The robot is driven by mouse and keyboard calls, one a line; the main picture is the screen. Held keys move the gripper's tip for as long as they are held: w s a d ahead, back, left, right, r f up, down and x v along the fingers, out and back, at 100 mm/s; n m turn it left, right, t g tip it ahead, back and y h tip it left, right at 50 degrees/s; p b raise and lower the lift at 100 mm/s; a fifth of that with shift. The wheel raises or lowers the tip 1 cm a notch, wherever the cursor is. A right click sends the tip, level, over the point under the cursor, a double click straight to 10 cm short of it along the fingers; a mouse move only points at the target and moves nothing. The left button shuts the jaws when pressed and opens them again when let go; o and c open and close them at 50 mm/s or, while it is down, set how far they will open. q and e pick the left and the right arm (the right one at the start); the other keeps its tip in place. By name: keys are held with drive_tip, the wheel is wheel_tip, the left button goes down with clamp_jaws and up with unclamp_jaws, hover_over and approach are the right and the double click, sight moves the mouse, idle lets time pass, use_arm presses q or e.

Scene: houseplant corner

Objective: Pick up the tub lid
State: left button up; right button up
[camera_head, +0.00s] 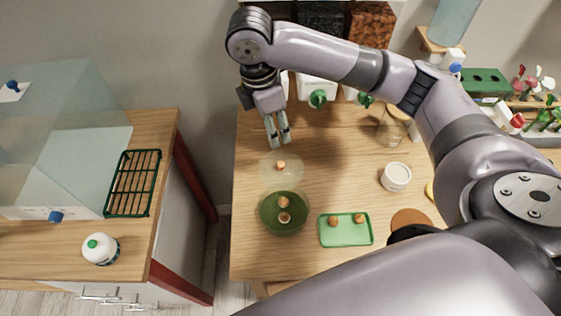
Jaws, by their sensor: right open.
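A pale, see-through round disc, which looks like the tub lid (268,177), lies on the wooden table near its left side. A small orange-brown piece shows at its middle; I cannot tell if it is a knob or a loose item. My right gripper (278,143) reaches in from above, fingers pointing down, just behind the lid in the picture. Its fingers are apart with nothing between them, and it appears clear of the lid. My left gripper is not in view.
A dark green round dish (266,222) with small brown items sits right in front of the lid. A green tray (345,240), a white cup (396,177) and a glass jar (391,130) stand to the right. A gap separates the left counter (155,125).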

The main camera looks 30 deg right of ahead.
wheel_tip(320, 180, down, 5)
drive_tip(key=s+p, duration=0.1)
hover_over(281, 163)
drive_tip(key=f, duration=0.4)
drive_tip(key=shift+s+a+f+p, duration=0.25)
drive_tip(key=shift+s+a+p, duration=0.05)
drive_tip(key=shift+s+a, duration=0.05)
drive_tip(key=shift+f, duration=0.45)
drive_tip(key=f, duration=0.1)
drive_tip(key=f+p, duration=0.1)
drive_tip(key=f, duration=0.2)
drive_tip(key=shift+w+d+f+p, duration=0.25)
drive_tip(key=shift+w+f+p, duration=0.05)
drive_tip(key=shift+f, duration=0.1)
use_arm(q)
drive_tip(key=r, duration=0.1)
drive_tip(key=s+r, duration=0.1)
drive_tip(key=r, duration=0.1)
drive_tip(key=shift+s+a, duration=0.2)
use_arm(e)
drive_tip(key=shift+c, duration=0.4)
clamp_jaws()
